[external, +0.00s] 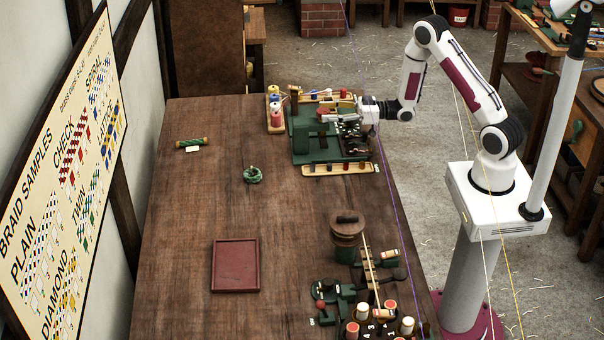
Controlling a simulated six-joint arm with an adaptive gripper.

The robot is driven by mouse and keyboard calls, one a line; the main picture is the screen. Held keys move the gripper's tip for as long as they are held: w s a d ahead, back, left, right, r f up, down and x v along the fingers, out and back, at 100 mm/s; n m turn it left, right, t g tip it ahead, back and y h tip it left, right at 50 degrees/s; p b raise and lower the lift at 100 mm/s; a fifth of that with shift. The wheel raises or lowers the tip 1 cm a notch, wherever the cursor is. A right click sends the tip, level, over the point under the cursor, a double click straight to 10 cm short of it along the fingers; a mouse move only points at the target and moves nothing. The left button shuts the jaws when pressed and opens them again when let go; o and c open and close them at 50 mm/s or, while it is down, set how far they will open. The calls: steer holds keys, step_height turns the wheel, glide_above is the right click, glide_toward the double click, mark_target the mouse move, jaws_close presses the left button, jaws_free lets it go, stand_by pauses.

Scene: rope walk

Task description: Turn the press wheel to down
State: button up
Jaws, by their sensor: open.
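A green machine (302,140) with dark fittings stands at the far right part of the wooden table. My gripper (334,118) reaches in from the right over this machine, low and pointing left. It is open, and its fingers look small and dark against the machine. I cannot tell whether they touch it. I cannot clearly pick out the press wheel; a part of the machine lies behind my gripper. A round brown wooden piece (347,227) with a bar on top sits on a green stand nearer the front.
A rack of spools (275,121) stands left of the machine. A green rope coil (252,175), a green-and-yellow roll (191,143) and a red tray (236,267) lie on the table (190,220). Spools (364,312) and green fittings crowd the front right. The table's left side is mostly clear.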

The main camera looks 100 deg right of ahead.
steer(key=shift+w, duration=0.95)
steer(key=c, duration=1.1)
steer(key=shift+c, duration=0.2)
